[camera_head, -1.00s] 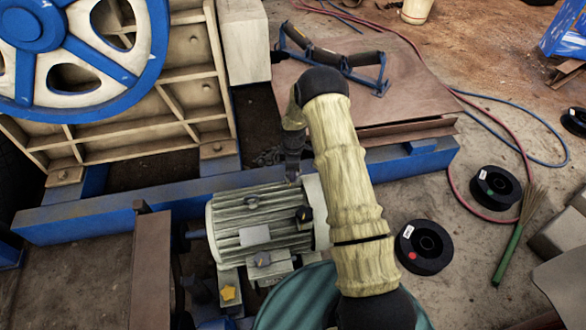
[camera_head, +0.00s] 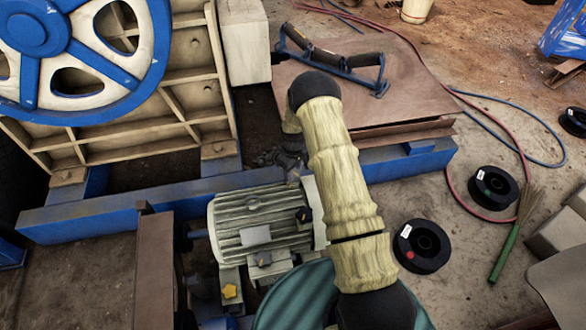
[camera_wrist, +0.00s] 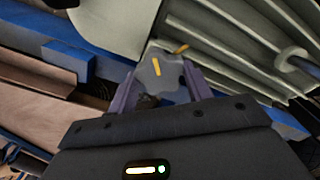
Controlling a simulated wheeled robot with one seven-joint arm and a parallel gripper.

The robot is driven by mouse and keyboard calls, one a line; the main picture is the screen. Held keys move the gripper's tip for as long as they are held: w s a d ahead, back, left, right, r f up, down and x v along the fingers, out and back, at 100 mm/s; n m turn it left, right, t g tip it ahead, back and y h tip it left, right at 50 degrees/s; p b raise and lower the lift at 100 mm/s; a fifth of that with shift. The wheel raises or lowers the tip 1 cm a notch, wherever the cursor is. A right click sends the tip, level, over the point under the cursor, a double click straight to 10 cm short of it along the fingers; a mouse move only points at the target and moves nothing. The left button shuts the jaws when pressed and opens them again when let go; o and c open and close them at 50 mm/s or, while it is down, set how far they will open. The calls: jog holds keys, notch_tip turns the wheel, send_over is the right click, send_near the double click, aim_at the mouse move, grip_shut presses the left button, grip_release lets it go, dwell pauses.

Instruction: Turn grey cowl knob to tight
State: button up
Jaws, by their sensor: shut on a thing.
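The grey cowl knob (camera_wrist: 150,84) shows in the wrist view, with an orange pointer stripe on its face. My gripper (camera_wrist: 158,78) is shut on it, with one purple-grey finger on each side. An orange mark (camera_wrist: 182,48) lies just beyond the knob, up and to the right; the stripe does not point straight at it. In the head view, my gripper (camera_head: 291,166) is at the far right end of the ribbed motor (camera_head: 240,208), beside its pale cowl (camera_head: 316,205). My arm hides part of the cowl, and the knob cannot be made out there.
A black knob (camera_head: 304,214), another grey knob (camera_head: 262,258) and a yellow knob (camera_head: 230,291) are on or near the motor. A blue beam (camera_head: 110,215) runs behind it. The large blue-rimmed wheel (camera_head: 40,35) stands left. Black spools (camera_head: 422,246) lie on the floor at right.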

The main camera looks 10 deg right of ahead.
aim_at(293, 172)
jog(key=m+p, duration=0.1)
jog(key=m, duration=0.5)
jog(key=shift+m, duration=0.3)
jog(key=m+p, duration=0.1)
jog(key=m, duration=0.5)
jog(key=shift+s+a+m, duration=0.1)
jog(key=shift+m, duration=0.2)
jog(key=o, duration=1)
jog(key=shift+r, duration=0.1)
jog(key=shift+r, duration=0.25)
notch_tip(293, 172, up, 17)
jog(key=shift+f+p, duration=0.15)
jog(key=shift+p, duration=1.05)
